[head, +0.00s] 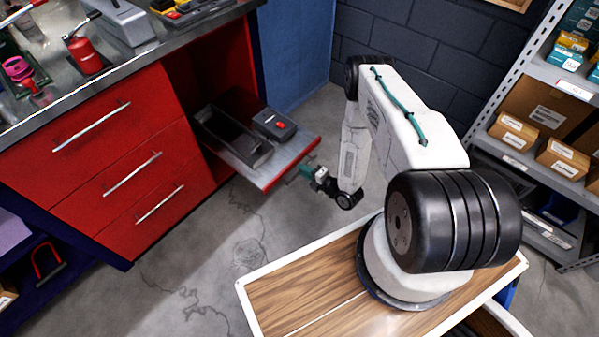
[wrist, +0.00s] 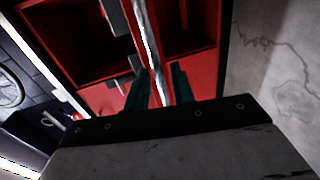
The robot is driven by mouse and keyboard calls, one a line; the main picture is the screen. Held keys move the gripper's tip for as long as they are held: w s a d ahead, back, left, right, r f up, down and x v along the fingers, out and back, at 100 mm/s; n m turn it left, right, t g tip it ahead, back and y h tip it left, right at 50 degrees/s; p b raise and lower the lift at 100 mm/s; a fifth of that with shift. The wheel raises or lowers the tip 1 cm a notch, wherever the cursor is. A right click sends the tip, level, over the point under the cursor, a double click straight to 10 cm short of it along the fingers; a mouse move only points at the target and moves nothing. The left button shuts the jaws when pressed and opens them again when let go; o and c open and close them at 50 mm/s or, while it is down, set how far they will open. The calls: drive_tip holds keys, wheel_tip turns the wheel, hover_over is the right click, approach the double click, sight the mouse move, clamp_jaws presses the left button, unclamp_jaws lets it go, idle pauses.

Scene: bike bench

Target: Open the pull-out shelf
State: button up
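The pull-out shelf (head: 290,169) is a grey metal board with a red front edge. It stands out from the open bay at the right end of the red cabinet. My gripper (head: 308,171) is at its front edge, by the handle. In the wrist view, the two green fingers (wrist: 160,78) stand on either side of the bright handle bar (wrist: 148,35). A narrow red gap shows between the bar and the right finger, so the fingers look open around the bar. The exact contact at the fingertips is too dark to see.
A dark open tray (head: 228,133) and a dark box with a red button (head: 275,123) sit on the shelf. Three closed red drawers (head: 95,140) are to the left. Storage racks with cartons (head: 540,105) stand at right. The floor before the cabinet is clear.

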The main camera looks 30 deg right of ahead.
drive_tip(key=v, duration=0.6)
drive_tip(key=shift+s, duration=0.25)
drive_tip(key=shift+r, duration=0.1)
